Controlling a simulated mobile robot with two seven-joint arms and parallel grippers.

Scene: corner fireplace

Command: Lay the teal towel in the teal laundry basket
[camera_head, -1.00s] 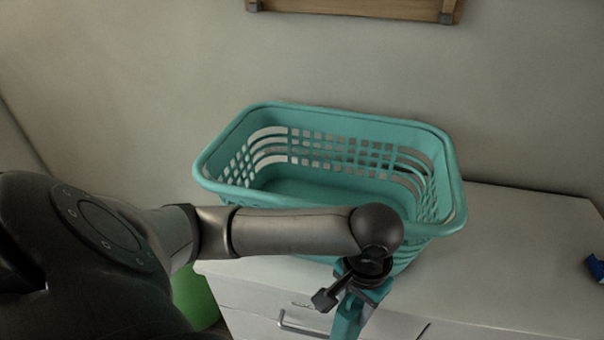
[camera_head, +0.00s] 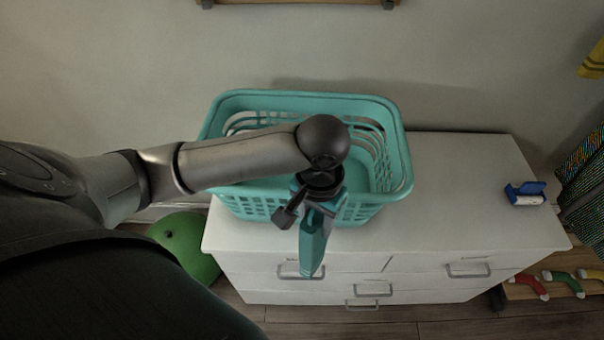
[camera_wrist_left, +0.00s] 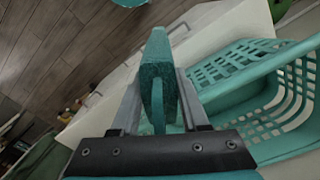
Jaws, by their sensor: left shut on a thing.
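The teal laundry basket (camera_head: 398,160) stands on a white dresser and looks empty where its inside shows. My left forearm and wrist cross over it and hide part of its front. My left gripper (camera_head: 318,212) is shut on the teal towel (camera_head: 313,245), which hangs down in front of the basket's near wall, outside it. In the left wrist view the towel (camera_wrist_left: 158,75) is a narrow folded strip between the two fingers, and the basket (camera_wrist_left: 235,70) lies to the right of it. My right gripper is not in view.
The white dresser (camera_head: 470,205) has free top space right of the basket. A blue-and-white object (camera_head: 525,193) lies near its right end. A green round thing (camera_head: 185,240) is on the floor at left. A dark patterned basket (camera_head: 585,175) stands at the right.

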